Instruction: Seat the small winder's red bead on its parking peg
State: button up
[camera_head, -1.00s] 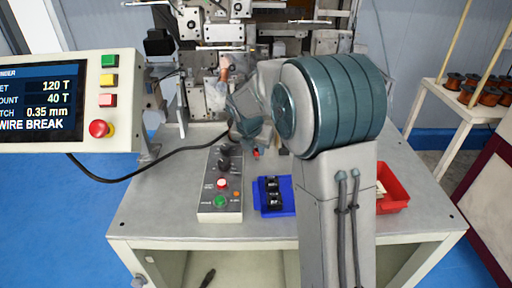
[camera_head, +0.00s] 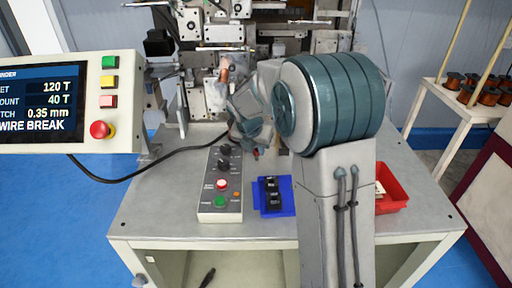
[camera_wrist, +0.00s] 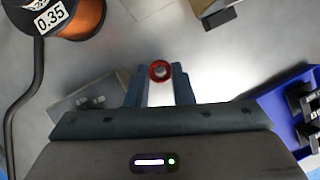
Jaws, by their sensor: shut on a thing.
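In the wrist view my gripper (camera_wrist: 160,88) is shut on the red bead (camera_wrist: 160,70), which sits between the fingertips. The bead is a small red ring with a pale, shiny centre. The grey bench top lies beyond it. In the head view my own arm hides most of the gripper. A small red spot, likely the bead, shows just below the wrist (camera_head: 257,154). I cannot make out the parking peg in either view. The winder (camera_head: 215,60) stands at the back of the bench, partly covered by my arm.
A copper wire spool labelled 0.35 (camera_wrist: 75,15) is at the wrist view's upper left. A blue tray (camera_head: 287,196) with black parts and a button box (camera_head: 209,207) lie on the bench. A red bin (camera_head: 397,202) is at right. The screen (camera_head: 40,102) reads WIRE BREAK.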

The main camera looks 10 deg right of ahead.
jog(key=shift+f, duration=0.1)
dwell(0.3)
jog(key=shift+f+b, duration=0.55)
jog(key=shift+f, duration=0.45)
jog(key=o, duration=1)
jog(key=shift+r, duration=0.1)
jog(key=shift+a, duration=0.1)
jog(key=shift+a+r, duration=0.1)
jog(key=shift+r, duration=0.25)
jog(key=v, duration=1.3)
jog(key=shift+s, duration=0.2)
